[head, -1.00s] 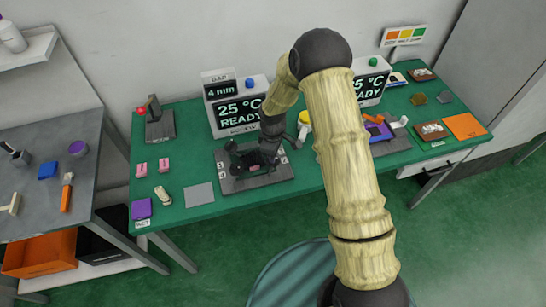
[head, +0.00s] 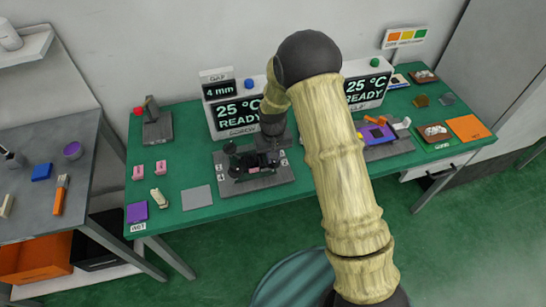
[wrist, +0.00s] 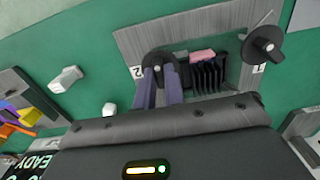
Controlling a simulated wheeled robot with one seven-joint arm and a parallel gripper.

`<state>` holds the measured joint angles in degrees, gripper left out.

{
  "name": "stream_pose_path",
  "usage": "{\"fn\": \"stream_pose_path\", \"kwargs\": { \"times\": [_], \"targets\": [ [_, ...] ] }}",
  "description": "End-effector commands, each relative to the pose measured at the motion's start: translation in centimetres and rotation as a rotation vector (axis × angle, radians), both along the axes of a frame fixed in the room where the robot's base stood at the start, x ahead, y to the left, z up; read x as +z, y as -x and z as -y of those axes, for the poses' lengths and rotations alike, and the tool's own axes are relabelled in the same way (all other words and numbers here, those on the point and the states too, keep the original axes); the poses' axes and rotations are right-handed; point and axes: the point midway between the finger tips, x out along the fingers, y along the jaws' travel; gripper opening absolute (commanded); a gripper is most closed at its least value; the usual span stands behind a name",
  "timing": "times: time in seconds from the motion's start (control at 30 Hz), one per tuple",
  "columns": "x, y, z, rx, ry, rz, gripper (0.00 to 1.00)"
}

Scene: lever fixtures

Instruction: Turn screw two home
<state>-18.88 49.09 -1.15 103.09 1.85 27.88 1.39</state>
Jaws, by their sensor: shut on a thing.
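The grey clamp plate (head: 225,187) lies on the green table, with a black ribbed block (wrist: 208,75) and a pink piece (wrist: 202,56) at its middle. In the wrist view my gripper (wrist: 161,76) has its two purple fingers shut on the dark round head of screw two (wrist: 160,57), beside the label 2 (wrist: 137,72). The fingers hide part of that head, and its turn angle cannot be told. Another black screw (wrist: 263,46) stands on the plate's other side, apart from my gripper. In the head view my gripper is dark against the fixture and partly hidden.
Two display boxes reading READY stand behind, one (head: 238,112) near the plate and one (head: 368,85) to the right. A lever fixture (head: 157,127) and pink blocks (head: 138,172) are at left. A purple-topped fixture (head: 378,134) is at right.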

Motion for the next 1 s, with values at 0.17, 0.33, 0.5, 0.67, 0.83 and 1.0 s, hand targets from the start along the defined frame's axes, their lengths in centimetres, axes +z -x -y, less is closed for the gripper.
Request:
{"fn": "stream_pose_path", "kwargs": {
  "times": [0.17, 0.33, 0.5, 0.67, 0.83, 1.0],
  "targets": [
    [0.15, -0.18, -0.11, -0.168, -0.003, 0.007, 0.00],
    [0.19, -0.20, -0.08, -0.330, -0.002, 0.007, 0.00],
    [0.24, -0.20, -0.11, -0.485, -0.002, 0.007, 0.00],
    [0.26, -0.21, -0.11, -0.611, -0.003, 0.006, 0.00],
    [0.25, -0.22, -0.11, -0.709, -0.004, 0.006, 0.00],
    [0.23, -0.24, -0.08, -0.765, -0.004, 0.006, 0.00]
  ]
}}
